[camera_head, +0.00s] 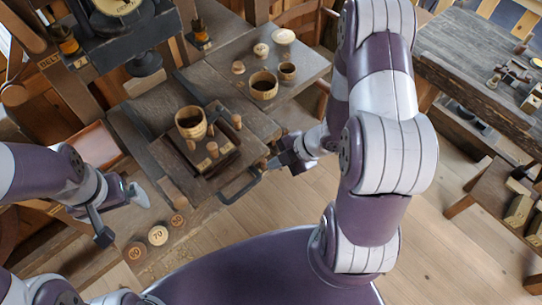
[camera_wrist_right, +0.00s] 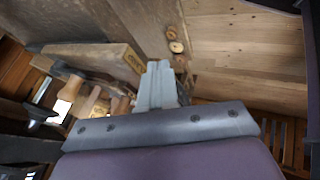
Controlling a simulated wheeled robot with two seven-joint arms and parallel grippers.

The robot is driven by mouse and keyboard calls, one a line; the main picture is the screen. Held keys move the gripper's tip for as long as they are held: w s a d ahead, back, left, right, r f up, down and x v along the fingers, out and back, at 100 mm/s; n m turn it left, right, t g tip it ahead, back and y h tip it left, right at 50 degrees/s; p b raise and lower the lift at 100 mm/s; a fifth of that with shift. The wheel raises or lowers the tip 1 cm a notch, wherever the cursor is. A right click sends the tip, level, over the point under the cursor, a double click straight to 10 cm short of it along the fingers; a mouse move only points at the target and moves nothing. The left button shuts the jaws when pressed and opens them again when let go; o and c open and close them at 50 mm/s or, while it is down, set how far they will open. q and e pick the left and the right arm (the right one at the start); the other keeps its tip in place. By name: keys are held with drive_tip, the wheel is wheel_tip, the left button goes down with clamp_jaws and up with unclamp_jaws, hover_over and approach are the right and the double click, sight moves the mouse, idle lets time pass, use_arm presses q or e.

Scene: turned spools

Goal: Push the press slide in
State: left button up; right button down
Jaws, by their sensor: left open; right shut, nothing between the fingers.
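The press slide (camera_head: 222,160) is a dark wooden carriage with upright pegs, on the press bed in the head view. A wooden cup (camera_head: 190,123) stands on it, and a dark loop handle (camera_head: 238,190) sticks out at its front. My right gripper (camera_head: 271,164) is shut and empty at the slide's front right, close to the handle; I cannot tell whether it touches. Its closed fingers show in the right wrist view (camera_wrist_right: 158,85), with wooden pegs (camera_wrist_right: 85,102) to their left. My left gripper (camera_head: 120,216) is open and empty, left of the slide.
The dark press head (camera_head: 145,64) hangs behind the slide. A side table with cups (camera_head: 263,86) stands behind right. Round number discs (camera_head: 158,235) lie at the front left near my left gripper. Open floor (camera_head: 270,205) lies in front of the handle.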

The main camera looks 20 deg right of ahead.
use_arm(q)
drive_tip(key=shift+r, duration=0.45)
use_arm(e)
drive_tip(key=shift+w+a+r, duration=0.1)
drive_tip(key=shift+w+a, duration=0.1)
drive_tip(key=shift+w, duration=0.3)
drive_tip(key=shift+w+a, duration=0.2)
drive_tip(key=shift+w, duration=0.25)
drive_tip(key=shift+w, duration=0.15)
